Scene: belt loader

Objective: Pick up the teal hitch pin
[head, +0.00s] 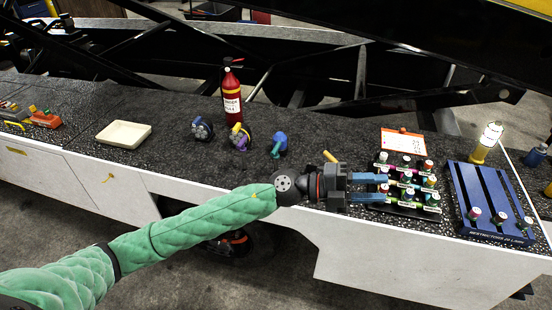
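Several small upright pins with coloured caps stand in a dark rack (405,208) on the counter at the right. Green and teal tones show among them, but they are too small to tell surely which one is the teal hitch pin. My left gripper (386,188) reaches in from the left, low over the rack's left side. Its two blue fingers are apart and point right. A small pin (383,188) shows between the fingertips; I cannot tell if they touch it. My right gripper is not in view.
A blue slotted rack (465,185) with several capped pins stands right of the dark rack. A lit lantern (487,143) and an orange-topped card (404,142) stand behind. A fire extinguisher (232,95), an empty cream tray (123,134) and strap reels (240,136) are farther left.

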